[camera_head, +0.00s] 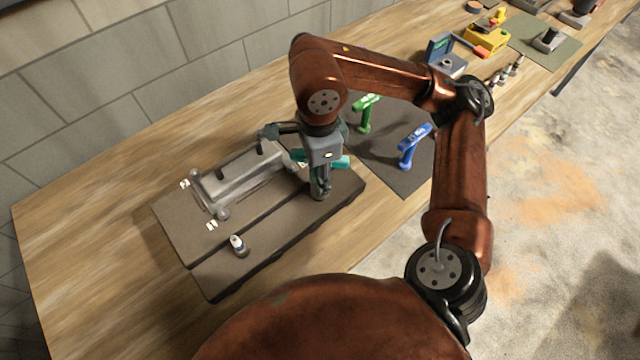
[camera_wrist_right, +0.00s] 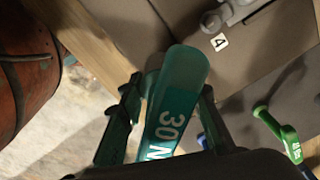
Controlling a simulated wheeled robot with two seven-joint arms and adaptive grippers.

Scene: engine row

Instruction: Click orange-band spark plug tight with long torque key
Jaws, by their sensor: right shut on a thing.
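A green key (camera_head: 364,112) and a blue key (camera_head: 412,145) stand on the dark mat. A small white and dark plug-like piece (camera_head: 237,244) stands on the front tray. No orange band can be made out. The spot beneath the gripper is partly hidden.
The block lies on a dark brown tray (camera_head: 170,212) with small number labels; one reads 4 (camera_wrist_right: 219,41). Beyond the mat stand a blue box (camera_head: 448,62), a yellow box (camera_head: 486,38) and several small sockets. The wooden table (camera_head: 95,215) is clear at the left.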

